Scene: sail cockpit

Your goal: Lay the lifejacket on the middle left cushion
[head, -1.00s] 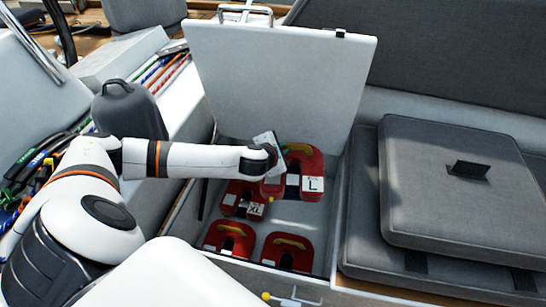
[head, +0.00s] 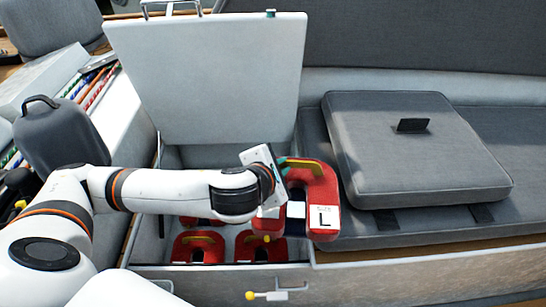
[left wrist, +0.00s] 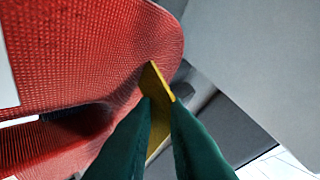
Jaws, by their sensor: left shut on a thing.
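A red lifejacket with a white "L" label (head: 323,219) hangs from my left gripper (head: 283,163), above the right side of the open locker. In the left wrist view its red fabric (left wrist: 85,50) fills the left side. The green fingers of my left gripper (left wrist: 160,120) are shut on its yellow strap (left wrist: 157,88). Grey seat cushions lie to the right: a loose square cushion (head: 415,155) with a dark tab rests on a longer grey cushion (head: 400,232). I cannot tell which is the middle left one. My right gripper is not in view.
The locker's white lid (head: 205,80) stands open behind the arm. More red lifejackets (head: 200,246) lie in the locker below. A latch with a yellow knob (head: 272,295) is on the front wall. A dark grey bag (head: 60,135) stands at left.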

